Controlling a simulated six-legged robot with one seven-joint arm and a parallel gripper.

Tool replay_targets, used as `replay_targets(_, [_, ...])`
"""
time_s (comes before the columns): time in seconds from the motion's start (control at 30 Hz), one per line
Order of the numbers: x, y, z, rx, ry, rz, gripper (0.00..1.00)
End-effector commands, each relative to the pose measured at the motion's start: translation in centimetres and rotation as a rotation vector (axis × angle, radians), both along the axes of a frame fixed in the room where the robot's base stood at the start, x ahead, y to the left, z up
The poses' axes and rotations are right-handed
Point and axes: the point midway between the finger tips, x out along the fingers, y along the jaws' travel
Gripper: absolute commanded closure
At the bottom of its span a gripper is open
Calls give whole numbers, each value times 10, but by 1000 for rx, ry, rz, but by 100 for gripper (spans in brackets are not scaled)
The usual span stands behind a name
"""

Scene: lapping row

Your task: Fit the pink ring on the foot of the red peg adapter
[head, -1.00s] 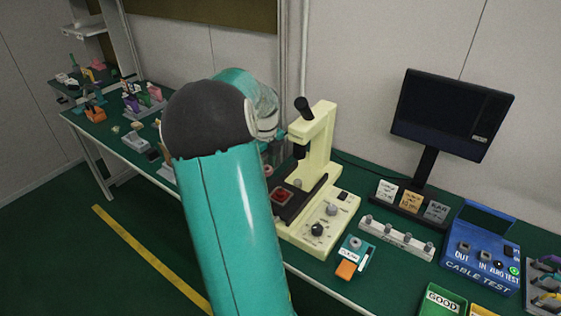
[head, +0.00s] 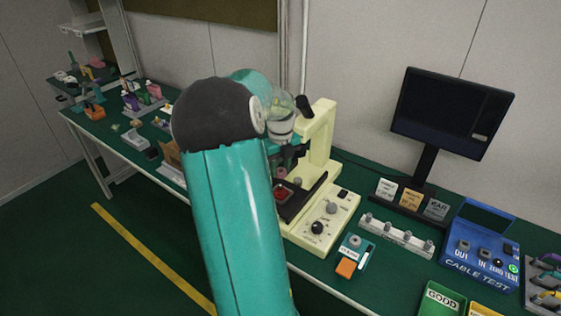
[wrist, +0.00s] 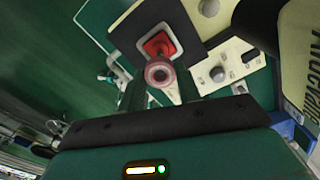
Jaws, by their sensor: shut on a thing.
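In the wrist view my gripper (wrist: 160,86) is shut on the pink ring (wrist: 158,74), which sits between the fingertips with its hole facing the camera. The red peg adapter (wrist: 154,43) shows just beyond the ring, on a pale square plate on the cream machine. The ring overlaps the adapter's near edge in this view; I cannot tell the height gap between them. In the head view the red adapter (head: 283,194) sits on the machine's dark stage. My arm hides most of the gripper there.
The cream machine (head: 320,222) has an upright column and black eyepiece over the stage, close to my arm. A small teal box (head: 355,247) and a pale rail with knobs (head: 396,238) stand to its right. A blue cable tester (head: 480,253) stands farther right.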

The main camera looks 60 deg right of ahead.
Motion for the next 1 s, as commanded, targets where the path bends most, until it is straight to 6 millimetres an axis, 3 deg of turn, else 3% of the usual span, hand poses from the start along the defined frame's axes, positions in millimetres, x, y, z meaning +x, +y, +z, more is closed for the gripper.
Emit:
replay_targets(0.4, [0,0,-29,0,0,0,89])
replay_targets(1.0, [0,0,-30,0,0,1,89])
